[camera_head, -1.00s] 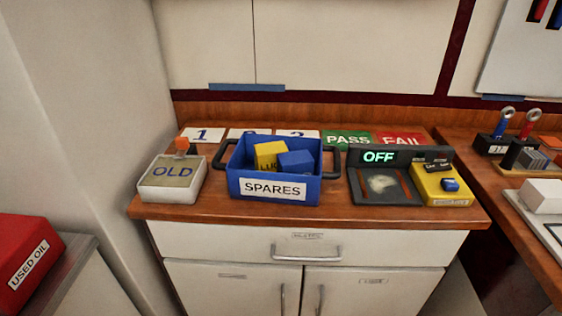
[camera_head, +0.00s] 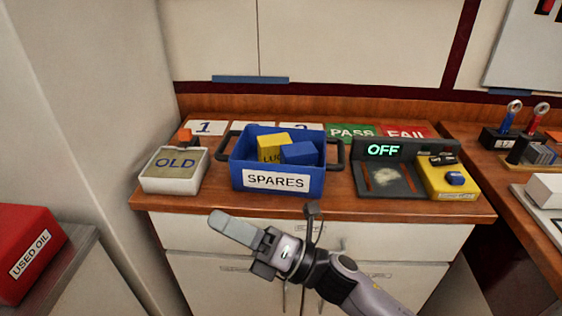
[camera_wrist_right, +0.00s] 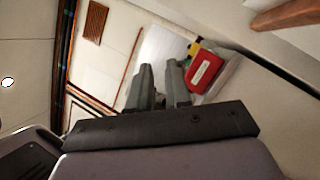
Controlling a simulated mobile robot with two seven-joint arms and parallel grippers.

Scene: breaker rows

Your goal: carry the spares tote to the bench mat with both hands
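The spares tote (camera_head: 235,176) is a blue open box with a white SPARES label and a dark handle on each side. It stands on the wooden counter (camera_head: 330,206) and holds a yellow block (camera_head: 272,146) and a blue block (camera_head: 299,153). My right gripper (camera_head: 222,222) is in front of the counter, below and apart from the tote, its fingers pointing left. In the right wrist view its two fingers (camera_wrist_right: 162,78) stand a little apart with nothing between them. My left gripper is not in view. I cannot make out a bench mat.
A white OLD tray (camera_head: 170,186) stands left of the tote. A dark tester (camera_head: 390,180) reading OFF and a yellow box (camera_head: 447,180) stand to its right. PASS (camera_head: 351,133) and FAIL cards lie behind. Another bench (camera_head: 510,180) with tools is at right; a red used-oil box (camera_head: 32,250) is at left.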

